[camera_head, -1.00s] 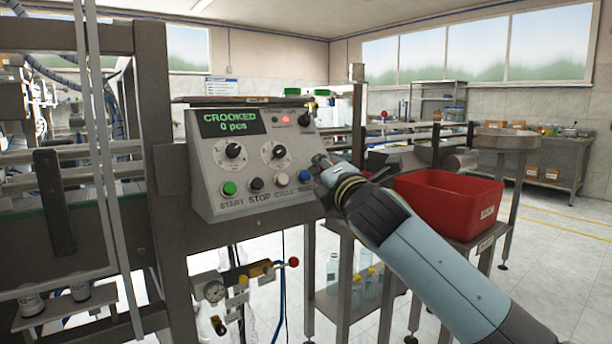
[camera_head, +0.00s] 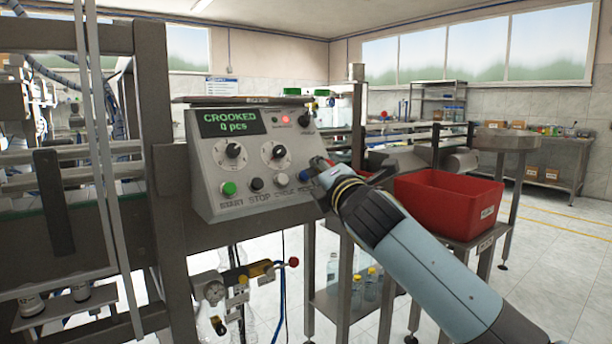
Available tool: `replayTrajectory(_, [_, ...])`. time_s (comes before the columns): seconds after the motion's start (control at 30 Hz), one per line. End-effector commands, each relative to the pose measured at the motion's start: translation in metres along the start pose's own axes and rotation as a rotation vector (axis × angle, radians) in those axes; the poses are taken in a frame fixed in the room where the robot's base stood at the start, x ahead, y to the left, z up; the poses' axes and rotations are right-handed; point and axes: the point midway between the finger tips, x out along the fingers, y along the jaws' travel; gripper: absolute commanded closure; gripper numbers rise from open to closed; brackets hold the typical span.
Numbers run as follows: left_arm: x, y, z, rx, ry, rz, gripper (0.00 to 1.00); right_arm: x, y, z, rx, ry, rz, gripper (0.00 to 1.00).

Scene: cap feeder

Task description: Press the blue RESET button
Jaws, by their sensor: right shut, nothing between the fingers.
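The grey control box (camera_head: 245,155) stands left of centre, with a display (camera_head: 231,122) reading "CROOKED 0 pcs". Along its lower edge are a green START button (camera_head: 228,188), a black STOP button (camera_head: 257,184), a white CYCLE button (camera_head: 282,180) and the blue RESET button (camera_head: 305,175) at the right end. My right gripper (camera_head: 318,167) is shut and empty. Its tip is right beside the blue button and overlaps its edge in the view. I cannot tell whether they touch. The RESET label is partly hidden. My left gripper is not in view.
Two knobs (camera_head: 233,150) and a lit red lamp (camera_head: 286,119) sit above the buttons. A red bin (camera_head: 445,205) stands on a table to the right, close to my right arm. Frame posts (camera_head: 165,150) border the box on the left.

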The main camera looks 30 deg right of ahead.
Motion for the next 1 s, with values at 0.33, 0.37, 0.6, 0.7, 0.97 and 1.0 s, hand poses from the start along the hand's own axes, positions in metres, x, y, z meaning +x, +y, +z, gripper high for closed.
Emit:
replayTrajectory(0.33, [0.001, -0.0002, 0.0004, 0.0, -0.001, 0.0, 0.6, 0.0024, -0.0015, -0.0016, 0.0, 0.0, 0.001, 1.0])
replayTrajectory(0.37, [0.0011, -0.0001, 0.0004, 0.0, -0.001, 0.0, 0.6, 0.0027, -0.0016, -0.0018, 0.0, 0.0, 0.001, 1.0])
replayTrajectory(0.6, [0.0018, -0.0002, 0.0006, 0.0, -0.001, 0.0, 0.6, 0.0048, -0.0029, -0.0031, 0.001, 0.0, 0.001, 1.0])
replayTrajectory(0.7, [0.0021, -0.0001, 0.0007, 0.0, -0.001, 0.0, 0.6, 0.0056, -0.0038, -0.0038, 0.001, 0.0, 0.001, 1.0])
replayTrajectory(0.97, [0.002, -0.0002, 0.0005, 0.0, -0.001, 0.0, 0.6, 0.0058, -0.0041, -0.004, 0.0, 0.0, 0.0, 1.0])
replayTrajectory(1.0, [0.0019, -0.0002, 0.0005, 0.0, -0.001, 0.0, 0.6, 0.0057, -0.0041, -0.0039, 0.0, 0.0, 0.0, 1.0])
